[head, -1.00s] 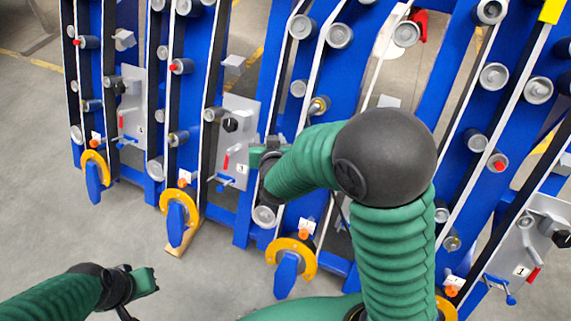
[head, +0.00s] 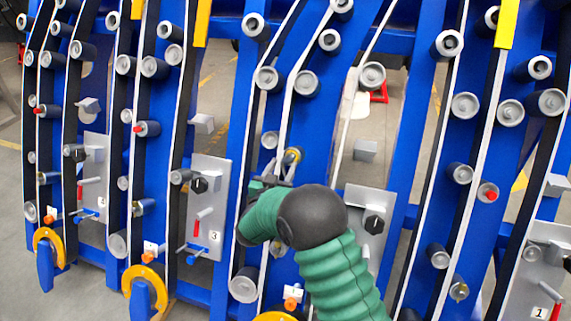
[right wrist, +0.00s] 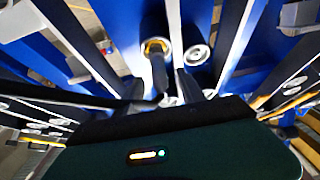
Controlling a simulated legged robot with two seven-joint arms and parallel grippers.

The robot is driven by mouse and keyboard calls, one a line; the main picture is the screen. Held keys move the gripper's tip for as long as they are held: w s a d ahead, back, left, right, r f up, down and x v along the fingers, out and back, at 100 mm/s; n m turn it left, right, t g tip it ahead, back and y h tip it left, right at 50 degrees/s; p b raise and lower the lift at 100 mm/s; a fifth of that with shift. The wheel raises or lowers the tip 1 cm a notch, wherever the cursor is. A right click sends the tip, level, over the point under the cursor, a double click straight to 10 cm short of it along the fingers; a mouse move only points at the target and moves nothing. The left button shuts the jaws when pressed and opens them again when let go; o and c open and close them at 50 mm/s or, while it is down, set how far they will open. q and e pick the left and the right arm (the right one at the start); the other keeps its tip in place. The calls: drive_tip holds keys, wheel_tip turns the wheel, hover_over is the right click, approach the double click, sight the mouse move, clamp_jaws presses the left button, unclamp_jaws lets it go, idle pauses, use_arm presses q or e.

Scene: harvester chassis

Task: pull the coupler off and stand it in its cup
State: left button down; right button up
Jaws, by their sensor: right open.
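A grey fitting with a yellow ring (head: 292,156), which looks like the coupler, sits on a blue upright in the head view. In the right wrist view, a dark cylinder (right wrist: 159,73) stands out below the yellow ring, in line between my fingers. My right gripper (head: 272,178) is open, just below and left of the fitting in the head view. In the right wrist view its fingers (right wrist: 160,86) are on either side of the cylinder; I cannot tell whether they touch it. I cannot make out the cup for certain. My left gripper is out of view.
Blue uprights with many grey rollers and white-edged belts surround my right arm. A grey panel (head: 208,214) marked 3 with a black knob and red lever is to the left. Another grey panel (head: 365,207) is close on the right. Yellow rings (head: 145,288) are low down.

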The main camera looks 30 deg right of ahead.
sight(288, 156)
drive_tip(key=x, duration=0.2)
drive_tip(key=shift+w+d, duration=0.25)
drive_tip(key=shift+w, duration=0.05)
drive_tip(key=shift+w+d, duration=0.25)
drive_tip(key=shift+d, duration=0.25)
drive_tip(key=shift+a, duration=0.1)
clamp_jaws()
